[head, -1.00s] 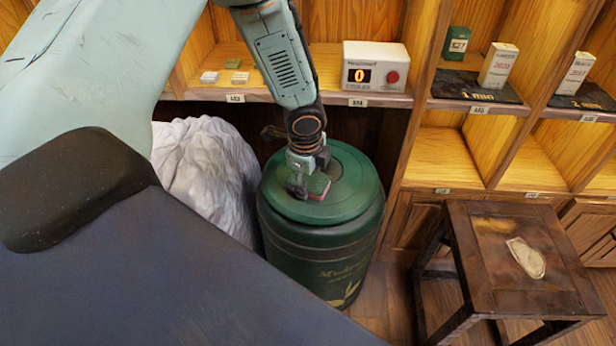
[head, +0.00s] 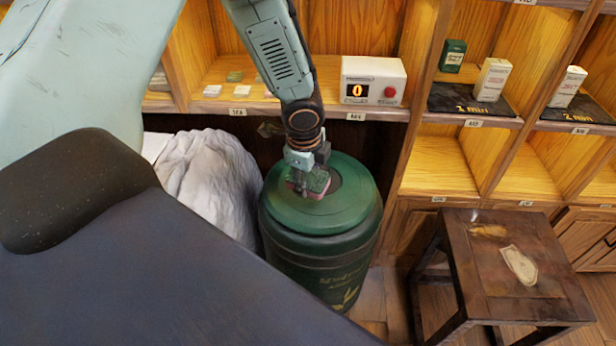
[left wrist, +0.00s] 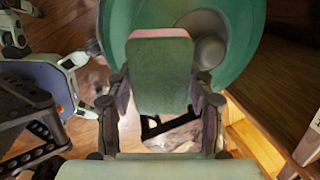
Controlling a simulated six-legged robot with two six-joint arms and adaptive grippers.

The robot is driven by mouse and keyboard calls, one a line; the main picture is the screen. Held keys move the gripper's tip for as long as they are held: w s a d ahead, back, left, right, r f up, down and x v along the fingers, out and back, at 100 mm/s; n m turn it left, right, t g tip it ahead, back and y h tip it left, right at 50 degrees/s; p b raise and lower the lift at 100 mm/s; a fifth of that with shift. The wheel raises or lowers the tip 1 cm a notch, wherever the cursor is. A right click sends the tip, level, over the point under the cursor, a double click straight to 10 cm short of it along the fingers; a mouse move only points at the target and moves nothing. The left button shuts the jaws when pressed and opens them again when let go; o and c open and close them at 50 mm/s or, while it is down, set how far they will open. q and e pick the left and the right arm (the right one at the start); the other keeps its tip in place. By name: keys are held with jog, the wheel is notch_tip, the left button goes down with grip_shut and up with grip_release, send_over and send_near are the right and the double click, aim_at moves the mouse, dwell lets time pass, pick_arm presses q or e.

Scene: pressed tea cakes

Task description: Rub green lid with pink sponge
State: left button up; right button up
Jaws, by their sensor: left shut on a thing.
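The green lid (head: 345,215) tops a dark green barrel (head: 320,262) in the middle of the head view. My left gripper (head: 303,187) is over the left part of the lid, shut on the sponge (head: 318,182), which has a green face and a pink side. The sponge is at the lid's top; I cannot tell for sure if it touches. In the left wrist view the sponge (left wrist: 160,75) sits between the two fingers (left wrist: 163,105), with the lid (left wrist: 245,25) behind it and a round grey patch (left wrist: 208,50) beside it.
A white sack (head: 212,180) stands left of the barrel. Shelves behind hold a counter box with a red button (head: 373,82) and small cartons (head: 492,78). A dark wooden stool (head: 510,270) stands to the right.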

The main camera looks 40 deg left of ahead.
pick_arm(q)
jog(key=shift+r, duration=0.1)
jog(key=shift+s+d+r+p, duration=0.15)
jog(key=shift+r+p, duration=0.35)
jog(key=shift+r, duration=0.25)
jog(key=shift+s+r+p, duration=0.15)
jog(key=shift+r+p, duration=0.35)
jog(key=shift+r, duration=0.25)
jog(key=shift+f, duration=0.1)
